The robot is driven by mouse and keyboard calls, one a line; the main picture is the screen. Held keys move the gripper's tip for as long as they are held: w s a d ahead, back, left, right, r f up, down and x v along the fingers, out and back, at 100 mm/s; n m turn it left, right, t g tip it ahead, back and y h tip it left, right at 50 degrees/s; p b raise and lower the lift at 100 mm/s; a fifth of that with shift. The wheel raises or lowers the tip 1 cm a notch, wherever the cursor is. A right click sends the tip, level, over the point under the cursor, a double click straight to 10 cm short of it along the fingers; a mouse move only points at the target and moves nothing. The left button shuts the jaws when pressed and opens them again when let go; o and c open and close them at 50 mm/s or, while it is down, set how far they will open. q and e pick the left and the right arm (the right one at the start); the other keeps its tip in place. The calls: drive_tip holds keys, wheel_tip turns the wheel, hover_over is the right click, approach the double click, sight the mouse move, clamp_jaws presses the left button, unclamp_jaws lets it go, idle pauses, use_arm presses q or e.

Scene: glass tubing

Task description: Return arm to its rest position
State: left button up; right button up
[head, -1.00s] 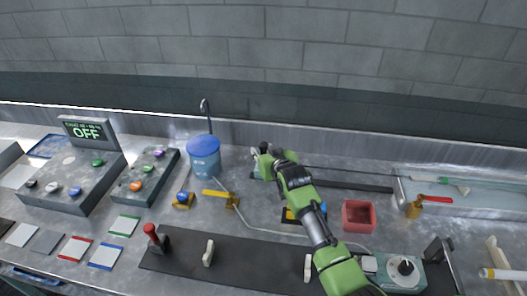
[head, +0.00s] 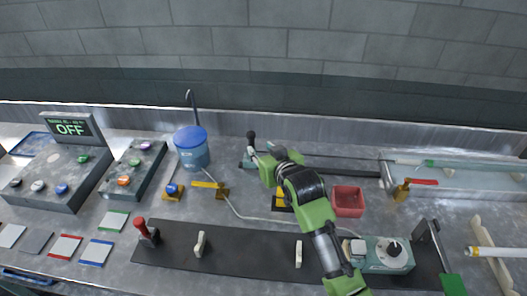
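My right arm (head: 318,215) is green and black and reaches in from the lower edge, right of the middle. Its far end, with the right gripper (head: 264,168), is over the back middle of the bench, just right of a lever with a black knob (head: 251,136). The fingers do not show clearly, so I cannot tell whether they are open or touch the lever.
A blue lidded bucket (head: 192,148) stands left of the arm. A red tray (head: 348,201) and a grey-green dial box (head: 386,254) are close on its right. Button panels (head: 58,176) and an OFF display (head: 72,129) are far left.

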drive_tip(key=shift+s+d+r, duration=0.1)
drive_tip(key=shift+s+r, duration=0.05)
drive_tip(key=shift+s, duration=0.3)
drive_tip(key=shift+r, duration=0.1)
